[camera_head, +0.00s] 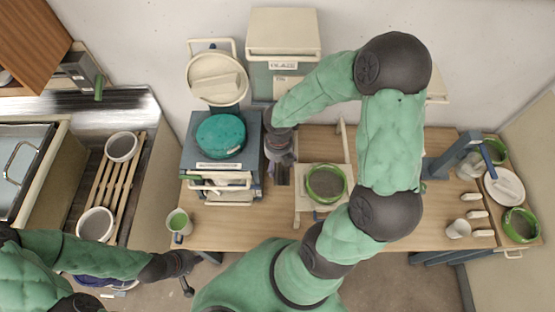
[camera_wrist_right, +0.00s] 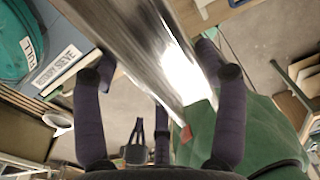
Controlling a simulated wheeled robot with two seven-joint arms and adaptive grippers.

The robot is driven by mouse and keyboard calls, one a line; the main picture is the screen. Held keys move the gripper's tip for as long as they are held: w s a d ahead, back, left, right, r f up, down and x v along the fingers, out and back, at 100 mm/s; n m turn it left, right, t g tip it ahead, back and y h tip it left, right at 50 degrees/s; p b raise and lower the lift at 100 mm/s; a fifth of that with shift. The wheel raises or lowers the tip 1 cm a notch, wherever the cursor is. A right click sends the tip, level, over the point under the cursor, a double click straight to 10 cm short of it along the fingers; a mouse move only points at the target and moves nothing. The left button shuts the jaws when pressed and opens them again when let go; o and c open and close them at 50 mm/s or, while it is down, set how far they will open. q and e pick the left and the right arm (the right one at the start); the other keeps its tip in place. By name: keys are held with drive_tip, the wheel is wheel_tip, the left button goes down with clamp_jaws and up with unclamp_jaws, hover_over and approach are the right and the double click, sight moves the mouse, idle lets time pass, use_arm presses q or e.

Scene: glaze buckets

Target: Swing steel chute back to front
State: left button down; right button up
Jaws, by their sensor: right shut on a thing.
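The steel chute (camera_wrist_right: 150,50) is a long shiny metal trough running from the upper left to the lower right of the right wrist view. My right gripper (camera_wrist_right: 156,62) has its dark fingers on either side of the chute and is shut on it. In the head view my right gripper (camera_head: 280,168) points down beside the teal lid, and the chute is mostly hidden beneath the wrist. My left gripper (camera_head: 186,272) is low at the left, in front of the table edge; its finger opening is too small to tell.
A teal round lid (camera_head: 220,136) on a stacked stand lies left of my right gripper. A green-rimmed bucket (camera_head: 326,184) stands to its right. A cup (camera_head: 178,222) is near the table's front left edge. More green-rimmed buckets (camera_head: 521,225) are at the right.

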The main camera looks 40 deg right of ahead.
drive_tip(key=shift+w, duration=0.1)
drive_tip(key=o, duration=1.4)
wheel_tip(320, 180, up, 12)
